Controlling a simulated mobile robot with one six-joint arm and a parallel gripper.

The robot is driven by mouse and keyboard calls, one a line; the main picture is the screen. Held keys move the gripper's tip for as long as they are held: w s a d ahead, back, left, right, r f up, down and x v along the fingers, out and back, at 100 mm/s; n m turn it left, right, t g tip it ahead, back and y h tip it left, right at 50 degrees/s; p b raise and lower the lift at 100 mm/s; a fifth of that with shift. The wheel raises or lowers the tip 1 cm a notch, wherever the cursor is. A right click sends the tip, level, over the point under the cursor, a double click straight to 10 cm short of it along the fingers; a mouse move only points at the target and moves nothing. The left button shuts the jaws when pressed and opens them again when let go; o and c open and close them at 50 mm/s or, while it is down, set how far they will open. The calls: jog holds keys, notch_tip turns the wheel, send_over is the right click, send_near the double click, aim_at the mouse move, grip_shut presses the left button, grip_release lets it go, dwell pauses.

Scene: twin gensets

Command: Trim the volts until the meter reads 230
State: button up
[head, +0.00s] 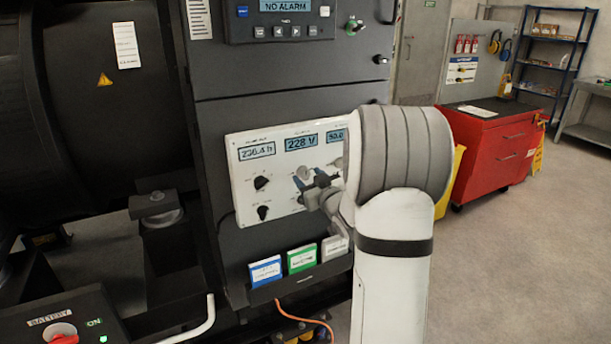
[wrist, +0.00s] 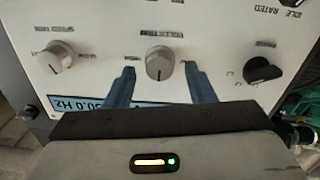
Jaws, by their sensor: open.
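The volts meter (head: 300,142) on the white control panel (head: 240,190) reads 228 V. In the wrist view, where the lettering is upside down, a grey round knob (wrist: 160,58) with a pointer line sits at the middle; its small label looks like the volts trim. My gripper (wrist: 160,70) is open, with one blue finger on each side of this knob and a visible gap on both sides. In the head view my gripper (head: 317,183) is at the panel below the meter, and my arm hides the panel's right part.
Another grey knob (wrist: 56,57) and a black knob (wrist: 262,70) flank the middle one. A display (head: 257,151) reads about 230.4 h. Manuals (head: 302,258) stand in a rack below the panel. A red tool cabinet (head: 490,150) stands at right, with open floor before it.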

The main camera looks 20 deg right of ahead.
jog(key=shift+w, duration=0.45)
jog(key=shift+c, duration=0.3)
